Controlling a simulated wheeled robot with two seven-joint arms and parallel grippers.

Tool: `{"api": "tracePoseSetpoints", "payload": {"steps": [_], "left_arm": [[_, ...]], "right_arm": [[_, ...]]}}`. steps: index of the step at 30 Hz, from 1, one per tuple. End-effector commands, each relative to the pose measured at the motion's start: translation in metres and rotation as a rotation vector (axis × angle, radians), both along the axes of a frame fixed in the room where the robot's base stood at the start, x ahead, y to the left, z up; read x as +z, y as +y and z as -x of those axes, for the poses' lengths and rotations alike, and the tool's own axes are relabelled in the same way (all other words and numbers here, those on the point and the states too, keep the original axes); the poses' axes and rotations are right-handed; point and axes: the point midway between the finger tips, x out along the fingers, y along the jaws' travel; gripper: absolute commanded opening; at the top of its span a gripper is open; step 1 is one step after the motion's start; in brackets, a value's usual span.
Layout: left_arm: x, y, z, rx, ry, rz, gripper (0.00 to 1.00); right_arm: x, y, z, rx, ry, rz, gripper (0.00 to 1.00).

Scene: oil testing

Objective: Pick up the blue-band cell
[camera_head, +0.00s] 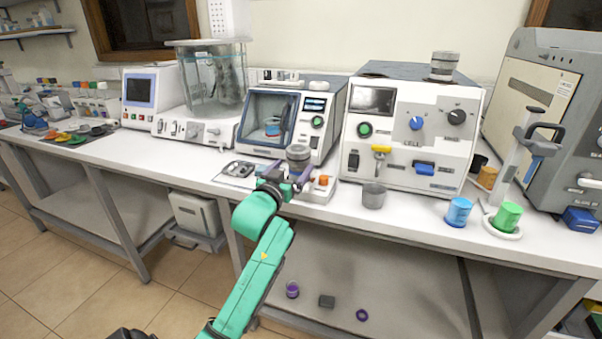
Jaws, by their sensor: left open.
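My left gripper (287,178) is open at the front edge of the bench, at the end of my teal arm. A grey metal cylinder (298,153) shows right behind its fingers; I cannot tell whether they touch it. A small vessel with blue on it (273,125) sits behind the window of the white instrument (328,133) beyond the gripper. It looks like the blue-band cell, but it is too small to be sure. A light blue cup (459,211) stands farther right on the bench. My right gripper is not in view.
A grey cup (373,196) stands before the larger instrument (410,130). A green cup (507,216) is on a white stand at right. A small block with an orange knob (323,181) lies beside the gripper. Purple items (292,290) lie on the lower shelf.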

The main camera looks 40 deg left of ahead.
Motion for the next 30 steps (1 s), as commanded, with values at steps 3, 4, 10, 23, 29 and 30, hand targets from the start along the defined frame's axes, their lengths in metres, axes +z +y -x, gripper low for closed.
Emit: {"api": "tracePoseSetpoints", "payload": {"steps": [3,4,10,23,29,30], "left_arm": [[0.0,0.006,-0.017,0.0,0.001,0.0,0.99],[0.0,0.006,-0.02,-0.001,0.0,0.0,0.99],[-0.004,0.014,-0.054,0.0,0.001,0.0,0.99],[-0.006,0.019,-0.069,-0.001,0.003,-0.001,0.61],[-0.004,0.019,-0.069,-0.001,-0.002,-0.003,0.03],[-0.004,0.019,-0.069,-0.001,-0.001,-0.003,0.03]], "right_arm": [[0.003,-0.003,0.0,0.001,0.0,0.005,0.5],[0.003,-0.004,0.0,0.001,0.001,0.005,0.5],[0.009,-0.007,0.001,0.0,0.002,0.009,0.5],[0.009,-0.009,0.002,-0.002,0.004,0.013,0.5],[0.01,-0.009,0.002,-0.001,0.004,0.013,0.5],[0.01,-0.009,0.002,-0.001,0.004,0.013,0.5]]}}
